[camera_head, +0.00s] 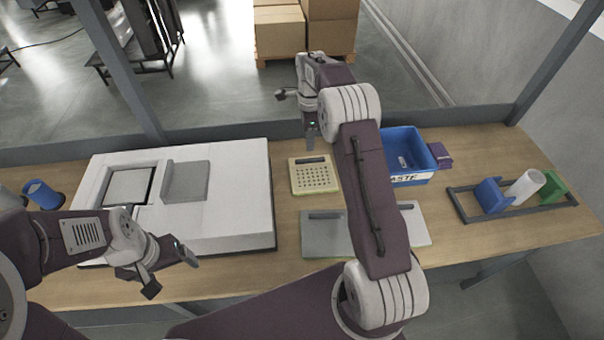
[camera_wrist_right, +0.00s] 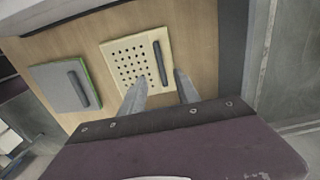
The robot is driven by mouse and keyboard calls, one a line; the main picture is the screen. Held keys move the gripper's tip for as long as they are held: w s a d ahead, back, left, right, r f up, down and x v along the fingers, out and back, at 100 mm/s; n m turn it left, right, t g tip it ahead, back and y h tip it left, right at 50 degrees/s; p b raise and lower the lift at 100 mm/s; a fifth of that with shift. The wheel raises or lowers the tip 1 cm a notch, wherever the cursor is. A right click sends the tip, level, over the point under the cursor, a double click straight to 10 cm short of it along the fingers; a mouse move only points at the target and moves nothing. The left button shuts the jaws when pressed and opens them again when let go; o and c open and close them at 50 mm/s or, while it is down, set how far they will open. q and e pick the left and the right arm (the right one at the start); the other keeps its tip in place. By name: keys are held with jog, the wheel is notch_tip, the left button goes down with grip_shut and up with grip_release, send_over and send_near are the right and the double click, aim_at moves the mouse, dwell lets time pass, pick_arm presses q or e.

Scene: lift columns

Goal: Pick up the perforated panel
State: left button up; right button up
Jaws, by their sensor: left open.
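The perforated panel (camera_head: 316,180) is a cream square plate with rows of holes and a dark bar handle on its far edge. It lies flat on the wooden table right of the white machine. My right gripper (camera_head: 297,116) is open and empty, above and beyond the panel in the head view. In the right wrist view the panel (camera_wrist_right: 128,70) lies below, and my right gripper's open fingers (camera_wrist_right: 160,76) point toward the handle, one on either side of it in the picture. I see no contact. My left gripper (camera_head: 169,272) is open and empty near the machine's front edge.
A grey panel (camera_head: 322,240) with a dark handle lies nearer me; my right arm covers part of that area. A blue bin (camera_head: 409,157) stands right of the arm. A dark rack (camera_head: 457,204) holds blue, white and green pieces. The white machine (camera_head: 232,222) fills the left.

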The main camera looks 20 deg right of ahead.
aim_at(310, 159)
jog(key=f, duration=0.1)
jog(key=d+f, duration=0.1)
jog(key=f, duration=0.1)
jog(key=shift+s+f, duration=0.2)
jog(key=shift+f, duration=0.1)
jog(key=shift+w+a+f, duration=0.1)
jog(key=shift+a+f, duration=0.05)
jog(key=shift+a, duration=0.05)
jog(key=shift+f+p, duration=0.2)
jog(key=shift+p, duration=0.1)
notch_tip(310, 159, down, 4)
jog(key=shift+d+f+p, duration=0.1)
jog(key=shift+p, duration=0.4)
jog(key=shift+w+f, duration=0.1)
jog(key=shift+f, duration=0.2)
pick_arm(q)
jog(key=shift+s+d+r, duration=0.1)
jog(key=shift+d+r, duration=0.1)
jog(key=shift+r, duration=0.25)
jog(key=shift+s+d+r, duration=0.1)
jog(key=shift+d+r, duration=0.1)
jog(key=shift+r, duration=0.25)
pick_arm(e)
grip_shut()
